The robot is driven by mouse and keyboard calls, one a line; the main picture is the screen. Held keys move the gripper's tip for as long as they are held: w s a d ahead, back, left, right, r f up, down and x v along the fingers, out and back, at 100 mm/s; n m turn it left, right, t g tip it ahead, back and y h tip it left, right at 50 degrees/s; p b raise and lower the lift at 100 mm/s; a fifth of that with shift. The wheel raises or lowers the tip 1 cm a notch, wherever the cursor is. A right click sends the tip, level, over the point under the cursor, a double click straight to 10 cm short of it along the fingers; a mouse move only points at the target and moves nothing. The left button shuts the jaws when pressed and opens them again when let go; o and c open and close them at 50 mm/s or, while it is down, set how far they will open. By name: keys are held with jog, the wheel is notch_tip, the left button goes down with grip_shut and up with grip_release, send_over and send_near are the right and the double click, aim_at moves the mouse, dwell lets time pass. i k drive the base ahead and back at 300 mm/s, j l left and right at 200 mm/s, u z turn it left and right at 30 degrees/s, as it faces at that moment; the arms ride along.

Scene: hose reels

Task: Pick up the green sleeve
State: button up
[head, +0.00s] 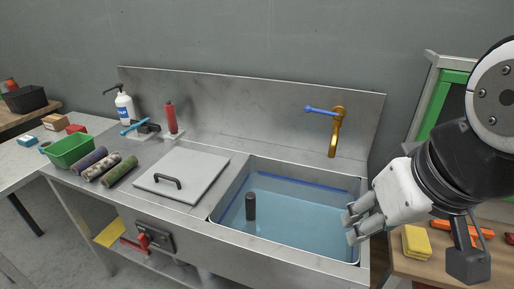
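The green sleeve (121,171) looks like a dark green cylinder lying on the metal counter at the left. My gripper (351,226) is at the right, over the right end of the water-filled sink, far from the green sleeve. Its fingertips look apart with nothing between them.
A square lid (190,166) with a black handle lies between the rolls and the sink (238,236). A dark cylinder (250,206) stands in the sink. A brass tap (335,133), red bottle (170,118), white pump bottle (124,108) and green bin (71,151) stand around.

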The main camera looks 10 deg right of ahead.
aim_at(108, 179)
jog(key=i+j+z, duration=0.1)
jog(key=j, duration=0.35)
jog(key=i+j+z, duration=0.15)
jog(key=j, duration=0.35)
jog(key=i+j+z, duration=0.1)
jog(key=i+j, duration=0.15)
jog(key=j, duration=0.25)
jog(key=i+j+z, duration=0.15)
jog(key=j, duration=0.35)
jog(key=j+z, duration=0.1)
jog(key=j, duration=0.45)
jog(key=i+j+z, duration=0.15)
jog(key=j, duration=0.35)
